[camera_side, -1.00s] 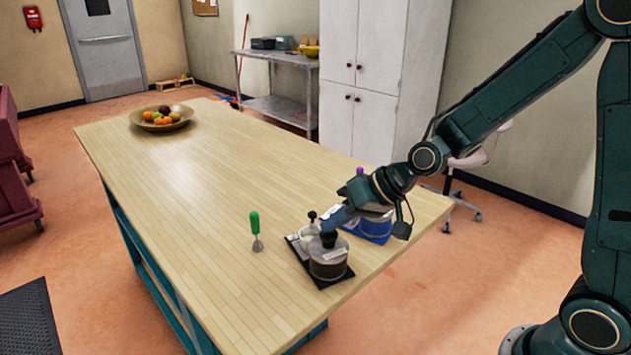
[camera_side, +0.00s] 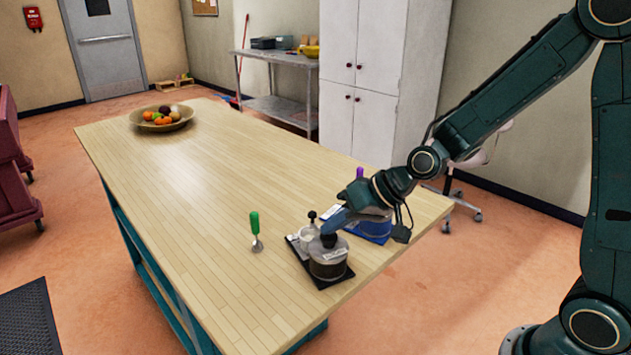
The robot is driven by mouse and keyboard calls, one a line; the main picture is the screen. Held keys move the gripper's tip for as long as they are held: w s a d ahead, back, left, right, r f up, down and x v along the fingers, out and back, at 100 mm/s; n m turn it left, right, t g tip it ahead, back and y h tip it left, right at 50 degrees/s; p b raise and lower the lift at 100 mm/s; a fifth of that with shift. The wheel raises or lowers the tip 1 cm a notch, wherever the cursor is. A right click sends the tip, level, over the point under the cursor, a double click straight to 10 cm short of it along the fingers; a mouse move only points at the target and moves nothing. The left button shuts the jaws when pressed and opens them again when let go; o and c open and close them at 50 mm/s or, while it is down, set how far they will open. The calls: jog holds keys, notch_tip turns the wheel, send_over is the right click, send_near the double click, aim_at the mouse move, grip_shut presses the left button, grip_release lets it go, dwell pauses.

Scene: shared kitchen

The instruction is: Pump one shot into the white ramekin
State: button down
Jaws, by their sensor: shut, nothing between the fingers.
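A clear jar with dark contents, a pale label and a black pump top (camera_side: 328,261) stands on a black mat near the table's front right edge. I cannot make out a white ramekin for certain; my gripper covers part of this area.
A green-handled utensil (camera_side: 255,230) stands upright left of the mat. A purple top (camera_side: 359,173) shows behind my gripper. A bowl of fruit (camera_side: 161,120) is at the table's far end. The middle of the wooden table (camera_side: 190,190) is clear.

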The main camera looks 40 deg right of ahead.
aim_at(335, 237)
jog(key=shift+r, duration=1.6)
jog(key=shift+r, duration=0.1)
jog(key=shift+r, duration=2.9)
jog(key=s+d+r+n+g+h, duration=0.1)
jog(key=s+d, duration=0.3)
jog(key=s, duration=0.7)
jog(key=s+d+r+h, duration=0.1)
jog(key=s+d+h, duration=0.3)
jog(key=s, duration=0.8)
jog(key=shift+r+n+g, duration=0.4)
